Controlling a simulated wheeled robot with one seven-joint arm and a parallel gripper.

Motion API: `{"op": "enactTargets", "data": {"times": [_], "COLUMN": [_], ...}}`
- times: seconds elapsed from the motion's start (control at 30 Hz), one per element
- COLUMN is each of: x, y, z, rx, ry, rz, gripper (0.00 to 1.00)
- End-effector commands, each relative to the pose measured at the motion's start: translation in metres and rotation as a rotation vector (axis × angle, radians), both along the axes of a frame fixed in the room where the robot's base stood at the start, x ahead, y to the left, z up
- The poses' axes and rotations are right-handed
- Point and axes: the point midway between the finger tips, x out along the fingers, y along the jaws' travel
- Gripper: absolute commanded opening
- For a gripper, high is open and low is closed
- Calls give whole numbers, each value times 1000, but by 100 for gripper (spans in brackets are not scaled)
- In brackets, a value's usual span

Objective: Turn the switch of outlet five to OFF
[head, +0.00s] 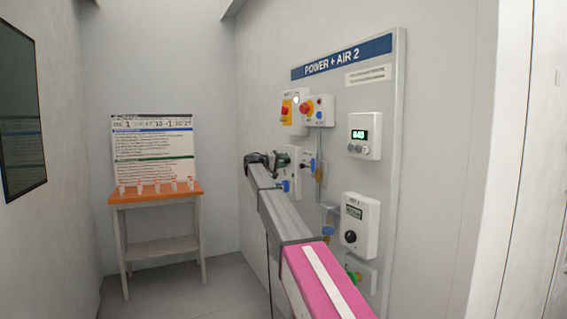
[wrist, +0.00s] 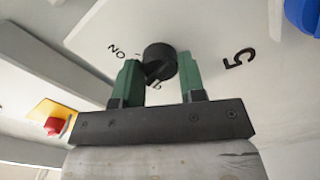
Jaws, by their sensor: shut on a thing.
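The black round switch knob (wrist: 158,58) of outlet five sits on a white plate (wrist: 215,25) in the wrist view. A black "5" (wrist: 238,59) is printed to its right and an "ON" mark (wrist: 116,50), seen upside down, to its left. Another mark below the knob is partly hidden. My gripper (wrist: 160,70) has its two green fingers on either side of the knob and is shut on it. Which mark the knob points to is hard to tell. In the head view my gripper (head: 278,158) is at the wall panel, and the knob is hidden.
The "POWER + AIR 2" panel (head: 396,75) carries red-and-yellow switch boxes (head: 318,111), a display box (head: 364,135) and a dial box (head: 360,224) close to my arm. A blue part (wrist: 303,15) is near the plate. An orange-topped table (head: 154,194) stands behind left.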

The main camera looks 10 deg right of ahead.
Motion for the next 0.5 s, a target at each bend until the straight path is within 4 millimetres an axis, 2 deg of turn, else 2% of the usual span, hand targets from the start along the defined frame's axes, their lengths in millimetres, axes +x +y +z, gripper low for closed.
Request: {"op": "enactTargets", "data": {"times": [0.2, 0.5], "x": [0, 0], "y": [1, 1], "z": [-1, -1], "rx": [-56, -110], "ry": [174, 343], "rz": [0, 0], "gripper": [14, 14]}}
